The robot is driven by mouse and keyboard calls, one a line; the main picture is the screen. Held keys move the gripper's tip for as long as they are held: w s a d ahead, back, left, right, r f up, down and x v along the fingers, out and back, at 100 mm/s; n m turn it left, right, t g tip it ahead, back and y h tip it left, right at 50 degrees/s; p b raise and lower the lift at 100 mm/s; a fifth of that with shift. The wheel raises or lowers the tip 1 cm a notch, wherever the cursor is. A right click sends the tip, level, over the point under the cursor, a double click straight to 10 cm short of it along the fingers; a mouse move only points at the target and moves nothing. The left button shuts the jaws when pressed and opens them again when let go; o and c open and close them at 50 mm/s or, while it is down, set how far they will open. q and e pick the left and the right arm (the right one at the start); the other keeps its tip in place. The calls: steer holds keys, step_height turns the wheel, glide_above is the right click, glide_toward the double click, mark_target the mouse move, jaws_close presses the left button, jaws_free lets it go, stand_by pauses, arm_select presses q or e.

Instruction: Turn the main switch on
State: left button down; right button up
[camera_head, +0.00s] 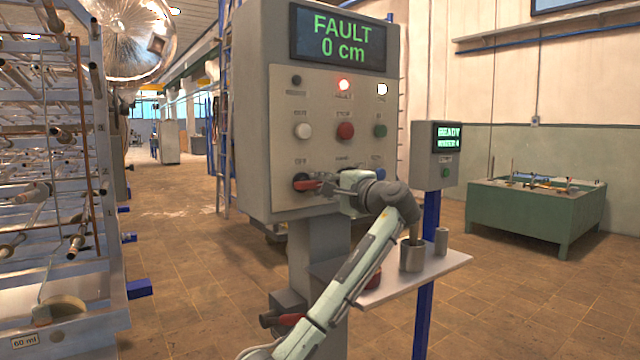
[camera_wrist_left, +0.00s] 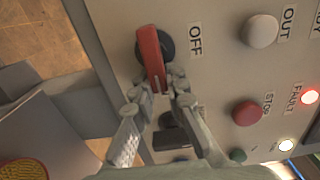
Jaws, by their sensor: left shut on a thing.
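The main switch is a red handle on a dark round base (camera_head: 303,184), low on the left of the grey control panel (camera_head: 262,120). In the left wrist view the red handle (camera_wrist_left: 151,58) sits beside a label reading OFF. My left gripper (camera_head: 326,182) comes from the right, in front of the panel. In the wrist view its fingers (camera_wrist_left: 162,84) are shut on the handle's free end. In the head view the handle points right, toward the gripper. My right gripper is not in view.
The panel display (camera_head: 340,38) reads FAULT 0 cm; a red lamp (camera_head: 343,84) is lit. White, red and green buttons sit above the switch. A shelf (camera_head: 440,265) with metal cups stands right of the post. A metal rack (camera_head: 50,150) fills the left.

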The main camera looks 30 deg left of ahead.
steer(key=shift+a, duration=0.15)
arm_select(q)
steer(key=c, duration=1.7)
jaws_free()
steer(key=shift+o, duration=0.8)
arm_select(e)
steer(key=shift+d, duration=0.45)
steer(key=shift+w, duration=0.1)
arm_select(q)
steer(key=shift+d, duration=0.2)
steer(key=v, duration=1.1)
steer(key=shift+s+d, duration=0.2)
steer(key=shift+d, duration=0.1)
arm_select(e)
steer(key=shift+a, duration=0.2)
arm_select(q)
steer(key=shift+f, duration=0.1)
